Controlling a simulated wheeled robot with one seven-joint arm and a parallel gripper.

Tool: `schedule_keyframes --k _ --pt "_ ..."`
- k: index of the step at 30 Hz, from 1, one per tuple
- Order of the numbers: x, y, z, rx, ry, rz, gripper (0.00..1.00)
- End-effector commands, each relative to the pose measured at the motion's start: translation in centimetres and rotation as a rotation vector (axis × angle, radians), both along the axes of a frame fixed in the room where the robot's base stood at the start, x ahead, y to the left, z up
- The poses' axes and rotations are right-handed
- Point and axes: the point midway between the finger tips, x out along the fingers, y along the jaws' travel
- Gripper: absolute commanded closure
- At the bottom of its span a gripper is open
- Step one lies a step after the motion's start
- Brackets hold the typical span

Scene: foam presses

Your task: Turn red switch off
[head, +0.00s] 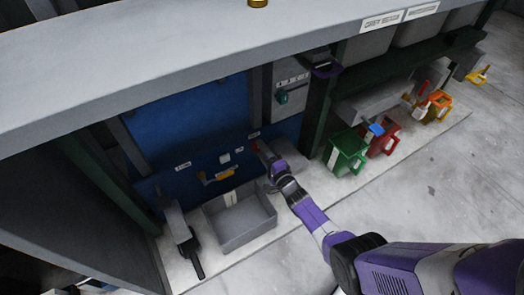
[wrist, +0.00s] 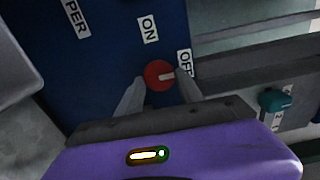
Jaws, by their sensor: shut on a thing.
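The red switch (wrist: 157,72) is a round knob on the blue panel (wrist: 110,60) in the wrist view. A white mark on the knob points right, towards the OFF label (wrist: 184,63). The ON label (wrist: 148,29) is above the knob. My gripper (wrist: 159,82) has one grey finger on each side of the knob and is shut on it. In the head view my gripper (head: 263,150) reaches the lower right of the blue panel (head: 195,115), and the knob is mostly hidden by it.
A teal knob (head: 282,97) sits on a grey box to the upper right; it also shows in the wrist view (wrist: 273,100). A grey bin (head: 240,240) stands below the panel. Green (head: 346,152) and red (head: 384,138) containers stand to the right. A grey worktop (head: 180,55) overhangs the panel.

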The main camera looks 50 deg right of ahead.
Motion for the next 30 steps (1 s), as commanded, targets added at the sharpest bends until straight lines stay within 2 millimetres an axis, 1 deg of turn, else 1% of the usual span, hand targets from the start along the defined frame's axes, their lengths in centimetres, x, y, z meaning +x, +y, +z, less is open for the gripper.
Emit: schedule_keyframes --k 7,8,9,10,11,19,22,26,30 --pt "-0.1 0.0 -0.1 0.003 0.001 -0.002 0.97" --pt "-0.1 0.0 -0.1 0.003 0.001 -0.002 0.55" --pt "-0.1 0.0 -0.1 0.003 0.001 -0.002 0.47" --pt "-0.1 0.0 -0.1 0.002 0.001 -0.002 0.41" --pt "-0.1 0.0 -0.1 0.002 0.001 -0.002 0.37" --pt "0.0 0.0 0.0 0.001 0.001 -0.001 0.37" --pt "-0.5 0.1 0.0 0.001 0.002 -0.001 0.37" --pt "-2.1 0.6 0.2 0.002 0.004 -0.002 0.37" --pt "-4.4 1.2 0.2 0.003 0.003 -0.003 0.37"
